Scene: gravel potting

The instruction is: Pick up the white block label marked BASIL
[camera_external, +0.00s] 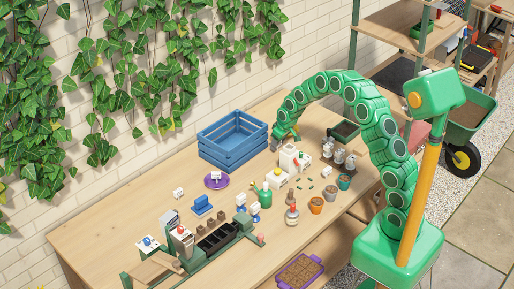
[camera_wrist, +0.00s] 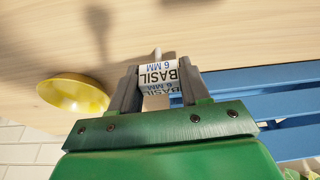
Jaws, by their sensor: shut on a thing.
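The white block label marked BASIL (camera_wrist: 157,70) is between the two grey fingers of my gripper (camera_wrist: 157,92) in the wrist view. The fingers are shut on it, and the print reads BASIL and 6 MM. A pale stub sticks out at its far end. In the external view my gripper (camera_external: 284,137) is at the right end of the blue crate, low over the bench. The block is too small to make out there. I cannot tell whether it touches the bench.
The blue slatted crate (camera_external: 224,153) is close beside my gripper; its slats (camera_wrist: 268,106) show at the right in the wrist view. A yellow bowl (camera_wrist: 72,92) is at the left there. White blocks, pots, a purple saucer (camera_external: 213,186) and a green rack crowd the bench front.

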